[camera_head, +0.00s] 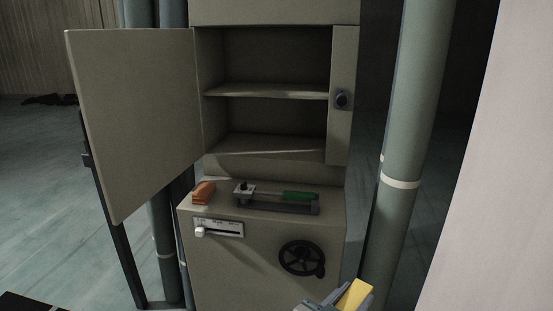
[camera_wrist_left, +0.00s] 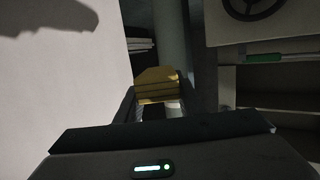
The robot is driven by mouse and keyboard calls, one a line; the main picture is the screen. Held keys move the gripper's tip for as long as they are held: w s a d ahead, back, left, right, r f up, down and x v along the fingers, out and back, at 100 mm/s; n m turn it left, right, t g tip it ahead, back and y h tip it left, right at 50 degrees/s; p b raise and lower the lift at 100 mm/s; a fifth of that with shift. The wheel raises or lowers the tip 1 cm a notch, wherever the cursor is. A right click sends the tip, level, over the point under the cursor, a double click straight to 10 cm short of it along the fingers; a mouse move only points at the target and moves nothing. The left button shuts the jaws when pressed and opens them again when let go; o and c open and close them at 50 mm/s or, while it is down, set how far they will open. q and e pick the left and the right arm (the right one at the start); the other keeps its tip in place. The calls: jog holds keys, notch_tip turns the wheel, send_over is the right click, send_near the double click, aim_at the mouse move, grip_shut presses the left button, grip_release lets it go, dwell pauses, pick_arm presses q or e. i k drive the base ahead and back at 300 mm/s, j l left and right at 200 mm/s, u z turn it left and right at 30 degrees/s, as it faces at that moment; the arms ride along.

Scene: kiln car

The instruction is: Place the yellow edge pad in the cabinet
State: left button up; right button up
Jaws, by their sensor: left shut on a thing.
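The cabinet (camera_head: 262,172) stands in the middle of the head view with its door (camera_head: 135,115) swung open to the left. Its two shelf spaces look empty. The yellow edge pad (camera_head: 354,296) shows at the bottom of the head view, held in my left gripper (camera_head: 345,301). In the left wrist view the pad (camera_wrist_left: 157,84) sits between the fingers, and the gripper is shut on it. The gripper is low, in front of the cabinet and right of its handwheel. The lower part of the pad is hidden by the fingers. My right gripper is not in view.
On the ledge below the opening are an orange block (camera_head: 203,192) and a clamp-like tool with a green handle (camera_head: 298,196). A black handwheel (camera_head: 302,258) and a slider lever (camera_head: 217,229) are on the front. A thick pipe (camera_head: 410,130) and pale wall (camera_head: 498,180) stand right.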

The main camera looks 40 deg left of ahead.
aim_at(264, 145)
jog(key=i+j, duration=0.15)
jog(key=j, duration=0.2)
jog(key=i+j, duration=0.2)
jog(key=j, duration=0.15)
jog(key=i+j, duration=0.15)
jog(key=j, duration=0.2)
